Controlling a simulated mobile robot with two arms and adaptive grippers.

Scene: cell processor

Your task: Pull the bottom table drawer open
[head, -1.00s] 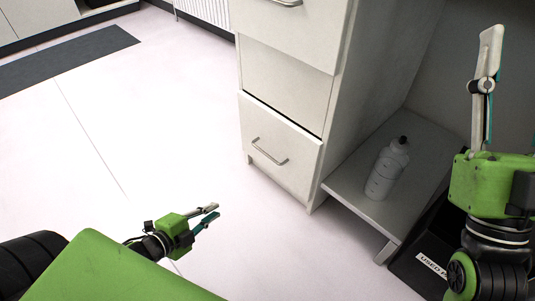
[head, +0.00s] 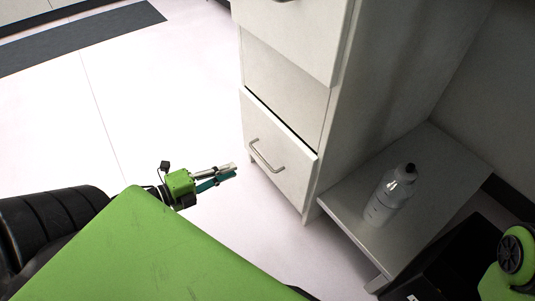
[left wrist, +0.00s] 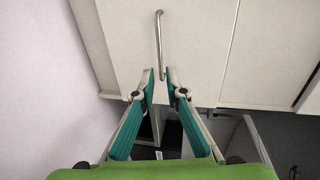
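The bottom drawer (head: 255,125) is the lowest front of the white table cabinet. A dark gap runs along its top edge; I cannot tell whether it stands slightly out. Its metal bar handle (head: 266,158) shows in the head view. In the left wrist view the handle (left wrist: 160,40) runs upright, in line with the gap between my fingers. My left gripper (head: 234,171) is in front of the drawer, left of the handle. Its fingers are partly open with a narrow gap; contact with the handle cannot be told. My right gripper is out of view.
A clear bottle (head: 385,200) stands on the low shelf (head: 345,215) right of the drawers. A dark bin (head: 445,260) sits below it. The floor (head: 205,100) left of the cabinet is clear. A grey mat (head: 80,38) lies farther back.

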